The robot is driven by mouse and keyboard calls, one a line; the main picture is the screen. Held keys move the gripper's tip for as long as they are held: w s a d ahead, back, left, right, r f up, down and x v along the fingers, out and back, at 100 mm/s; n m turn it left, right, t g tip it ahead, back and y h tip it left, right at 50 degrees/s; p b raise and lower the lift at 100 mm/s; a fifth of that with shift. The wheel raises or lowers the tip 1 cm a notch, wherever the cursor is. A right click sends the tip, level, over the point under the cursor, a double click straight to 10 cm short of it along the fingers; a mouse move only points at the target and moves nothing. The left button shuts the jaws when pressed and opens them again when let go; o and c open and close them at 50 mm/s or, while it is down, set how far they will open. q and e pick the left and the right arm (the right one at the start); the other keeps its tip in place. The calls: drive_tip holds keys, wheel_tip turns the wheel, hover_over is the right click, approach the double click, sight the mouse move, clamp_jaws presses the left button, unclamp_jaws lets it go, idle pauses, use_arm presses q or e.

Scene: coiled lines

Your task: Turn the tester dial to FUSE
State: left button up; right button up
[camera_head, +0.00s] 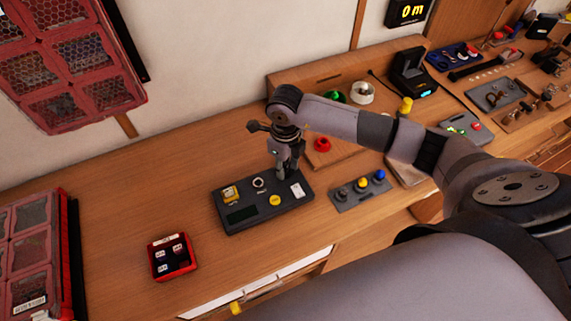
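The tester (240,214) is a flat dark box on the wooden bench, with a dark display window at its left. A small round pale-rimmed knob (258,183), which looks like the dial, sits near its back edge. Its pointer and the lettering are too small to read. A yellow button (275,200), a white plate (297,190) and a yellow part (230,193) are also on the tester. My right gripper (286,174) points down over the tester's back right part, to the right of the knob and apart from it. Its finger opening is unclear. My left gripper is out of view.
A red box (157,267) with small labelled parts stands left of the tester. A grey panel (344,198) with coloured knobs lies to its right. The bench left of the tester is mostly clear.

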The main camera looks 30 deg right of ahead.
clamp_jaws()
drive_tip(key=shift+f+n+b, duration=0.2)
drive_tip(key=shift+n+b, duration=0.5)
drive_tip(key=shift+b, duration=0.4)
drive_tip(key=n+b, duration=0.9)
drive_tip(key=b, duration=0.3)
drive_tip(key=shift+r+n+b, duration=0.15)
drive_tip(key=shift+n+b, duration=0.65)
drive_tip(key=shift+b, duration=0.05)
drive_tip(key=o, duration=0.6)
unclamp_jaws()
